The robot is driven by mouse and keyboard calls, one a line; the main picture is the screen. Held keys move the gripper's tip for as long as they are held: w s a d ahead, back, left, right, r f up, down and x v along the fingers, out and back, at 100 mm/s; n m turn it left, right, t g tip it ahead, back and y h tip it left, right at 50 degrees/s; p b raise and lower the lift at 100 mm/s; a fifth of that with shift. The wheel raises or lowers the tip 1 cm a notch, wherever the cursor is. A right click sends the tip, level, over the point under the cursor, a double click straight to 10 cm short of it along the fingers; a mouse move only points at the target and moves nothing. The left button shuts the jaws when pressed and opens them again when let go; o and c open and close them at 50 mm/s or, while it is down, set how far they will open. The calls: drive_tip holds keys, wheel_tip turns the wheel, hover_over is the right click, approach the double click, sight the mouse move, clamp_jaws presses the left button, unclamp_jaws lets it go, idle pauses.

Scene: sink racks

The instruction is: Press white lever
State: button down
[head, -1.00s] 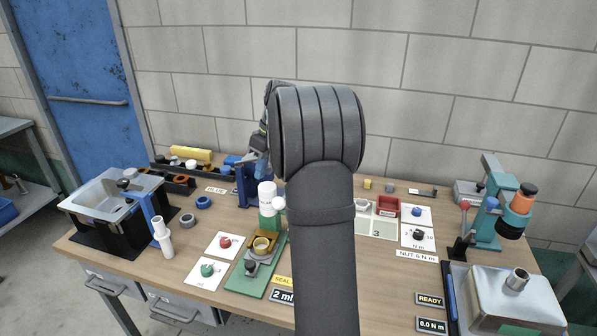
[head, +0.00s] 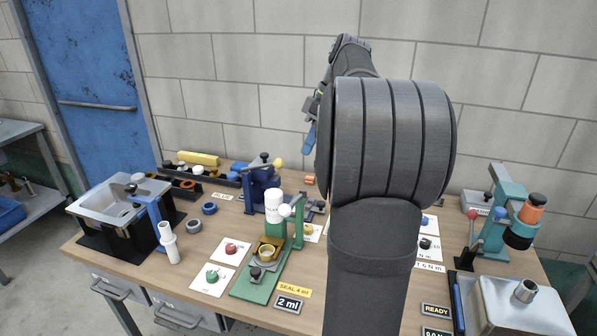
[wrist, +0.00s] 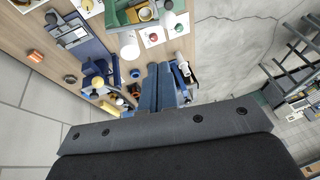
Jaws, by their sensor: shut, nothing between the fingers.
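A green press (head: 258,284) stands at the front middle of the bench in the head view. A lever with a white ball knob (head: 284,211) shows beside its white bottle (head: 274,198) and green post (head: 298,207). My gripper (head: 309,138) is up in the air behind and above the press, partly hidden by my own arm. Its blue fingers (wrist: 166,82) are closed together and empty in the wrist view, apart from the ball.
A blue device (head: 264,182) with a yellow-knobbed lever (head: 278,163) stands behind the press. A sink unit (head: 118,200) and a white tap-like part (head: 168,240) are at the left. A teal press (head: 497,225) and a metal box (head: 515,305) are at the right. My arm hides the bench's middle right.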

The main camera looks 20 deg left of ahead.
approach(288, 206)
drive_tip(key=a+f, duration=0.3)
drive_tip(key=f, duration=0.2)
drive_tip(key=shift+a+f, duration=0.1)
drive_tip(key=shift+f, duration=0.45)
drive_tip(key=shift+s, duration=0.15)
drive_tip(key=shift+s+f+t, duration=0.7)
drive_tip(key=shift+f+t, duration=0.3)
wheel_tip(288, 206, down, 6)
drive_tip(key=s+n+t, duration=0.1)
drive_tip(key=t, duration=0.2)
drive_tip(key=shift+s+f+t, duration=0.2)
drive_tip(key=shift+s+t, duration=0.2)
drive_tip(key=shift+s+f, duration=0.1)
drive_tip(key=shift+f, duration=0.05)
